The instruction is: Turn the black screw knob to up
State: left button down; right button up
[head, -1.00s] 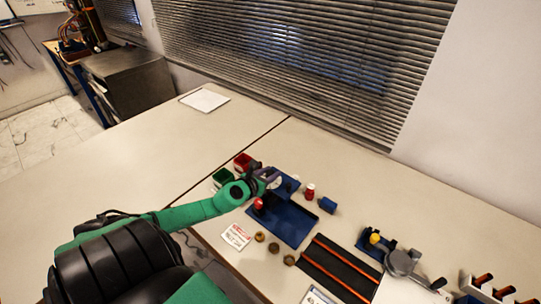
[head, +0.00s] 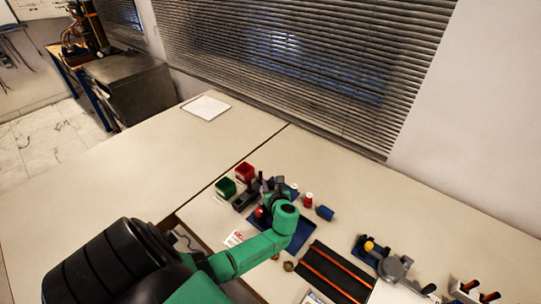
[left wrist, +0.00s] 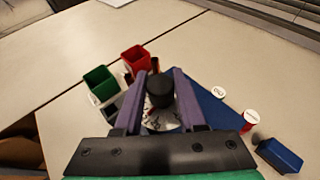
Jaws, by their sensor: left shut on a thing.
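The black screw knob (left wrist: 160,88) stands between the two purple fingers of my left gripper (left wrist: 161,76) in the left wrist view. The left gripper is shut on it. A whitish dial face with markings (left wrist: 160,122) shows below the knob, partly covered by the fingers. In the head view my left gripper (head: 268,186) is over the back of the blue rig plate (head: 303,238), and my wrist hides the knob there. A red ball-shaped part (head: 262,212) shows beside my wrist. My right gripper is out of view.
A green bin (head: 225,187) and a red bin (head: 244,172) stand left of the rig. A black mat with orange strips (head: 335,272) lies nearer.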

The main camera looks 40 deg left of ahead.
pick_arm(q)
jog(key=shift+w+f+n+g+y+b, duration=0.1)
jog(key=shift+n+g+y+b, duration=0.6)
jog(key=shift+n+g, duration=0.5)
jog(key=shift+n+g+y+b, duration=0.5)
jog(key=shift+n+g+b, duration=0.1)
jog(key=shift+n+g, duration=0.4)
jog(key=shift+c, duration=2.4)
grip_release()
jog(key=b+v, duration=0.2)
jog(key=v, duration=1.2)
jog(key=shift+d+r, duration=0.2)
jog(key=shift+r, duration=0.1)
